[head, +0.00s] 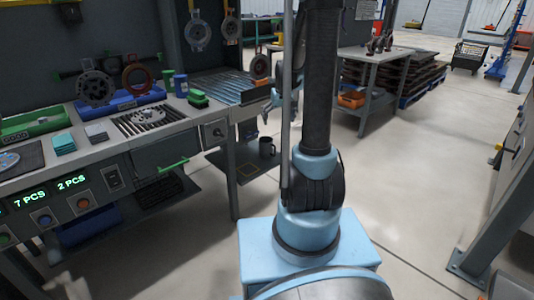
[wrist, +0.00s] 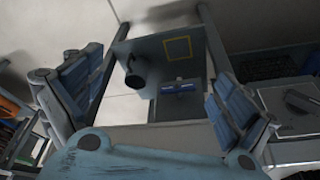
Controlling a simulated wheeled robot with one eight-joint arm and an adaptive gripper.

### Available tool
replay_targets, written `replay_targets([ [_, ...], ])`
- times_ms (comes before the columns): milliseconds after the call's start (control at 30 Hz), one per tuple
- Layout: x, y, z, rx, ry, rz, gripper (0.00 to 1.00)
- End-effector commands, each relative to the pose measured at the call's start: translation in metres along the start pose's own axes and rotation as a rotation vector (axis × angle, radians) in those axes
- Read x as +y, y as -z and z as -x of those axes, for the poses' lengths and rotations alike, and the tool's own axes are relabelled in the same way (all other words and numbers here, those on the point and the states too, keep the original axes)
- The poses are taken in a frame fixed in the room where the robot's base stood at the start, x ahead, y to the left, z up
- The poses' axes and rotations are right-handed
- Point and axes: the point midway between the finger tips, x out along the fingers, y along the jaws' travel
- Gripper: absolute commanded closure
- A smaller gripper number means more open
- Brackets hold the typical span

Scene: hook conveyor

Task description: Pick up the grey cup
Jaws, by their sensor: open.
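The grey cup (head: 267,147) is a dark mug standing on the low shelf (head: 228,166) beside the workbench in the head view. In the wrist view the cup (wrist: 135,72) shows near the left edge of the shelf panel (wrist: 160,52), between my fingers but farther away. My gripper (wrist: 158,98) is open and empty, with its two blue-padded fingers wide apart.
A yellow square outline (wrist: 178,48) marks the shelf near the cup. The workbench (head: 185,125) carries a grate, green and blue blocks and discs. A bench leg (head: 232,190) stands close to the shelf. Open floor (head: 420,190) lies to the right.

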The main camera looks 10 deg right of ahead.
Motion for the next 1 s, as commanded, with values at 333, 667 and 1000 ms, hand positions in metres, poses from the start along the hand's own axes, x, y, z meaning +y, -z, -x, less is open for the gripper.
replay_targets([
  [333, 0.019, 0.057, -0.084, 0.025, 0.007, 0.023, 0.04],
  [667, 0.036, 0.091, -0.177, 0.048, 0.012, 0.046, 0.04],
  [1000, 0.051, 0.105, -0.282, 0.072, 0.017, 0.070, 0.04],
])
